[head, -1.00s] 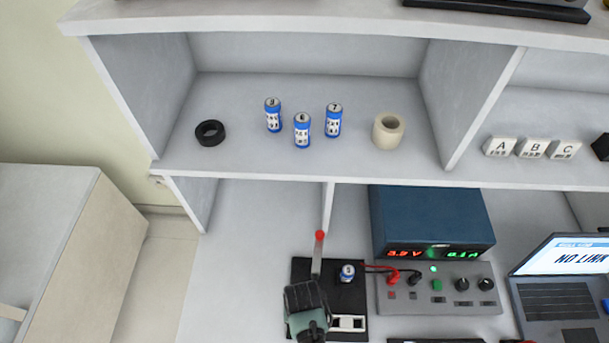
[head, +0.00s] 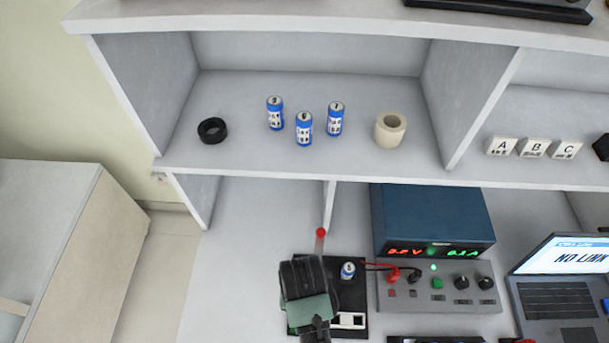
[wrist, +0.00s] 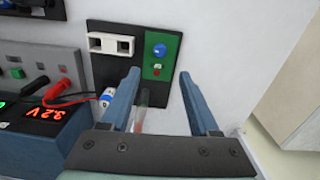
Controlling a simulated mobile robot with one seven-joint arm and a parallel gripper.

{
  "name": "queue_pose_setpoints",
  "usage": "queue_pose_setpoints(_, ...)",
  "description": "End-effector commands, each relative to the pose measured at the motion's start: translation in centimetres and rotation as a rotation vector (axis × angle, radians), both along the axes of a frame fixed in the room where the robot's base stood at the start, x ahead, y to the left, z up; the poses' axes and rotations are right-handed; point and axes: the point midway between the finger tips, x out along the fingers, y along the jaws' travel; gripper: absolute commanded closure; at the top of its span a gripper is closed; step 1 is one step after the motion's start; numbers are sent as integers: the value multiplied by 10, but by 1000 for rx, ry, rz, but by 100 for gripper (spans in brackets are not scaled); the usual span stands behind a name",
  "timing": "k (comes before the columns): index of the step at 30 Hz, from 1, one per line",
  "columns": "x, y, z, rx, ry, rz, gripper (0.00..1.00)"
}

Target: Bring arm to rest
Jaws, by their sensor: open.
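My gripper (wrist: 165,100) is open, its two blue-grey fingers apart with nothing held between them in the wrist view. In the head view my gripper (head: 305,275), seen from behind, hovers over the left part of a black board (head: 350,290); its fingertips are hidden there. In the wrist view the black board (wrist: 101,68) carries a green panel with a blue knob (wrist: 159,50). A blue-and-white cell (head: 348,270) stands on the board, and it shows beside the left finger in the wrist view (wrist: 106,97). A clear rod with a red tip (head: 320,234) rises behind my gripper.
A blue power supply (head: 430,220) with red and black leads stands right of the board, near a laptop (head: 560,285). The shelf above holds three blue cells (head: 303,130), a black ring (head: 212,130) and a cream roll (head: 390,129). Bare bench lies left of the board.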

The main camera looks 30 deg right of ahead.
Motion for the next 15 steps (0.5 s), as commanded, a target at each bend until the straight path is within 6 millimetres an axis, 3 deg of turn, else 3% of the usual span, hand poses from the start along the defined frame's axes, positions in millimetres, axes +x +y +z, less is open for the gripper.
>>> queue_pose_setpoints(4,0,0,9,0,0,0,38)
queue_pose_setpoints(15,0,0,10,0,0,0,38)
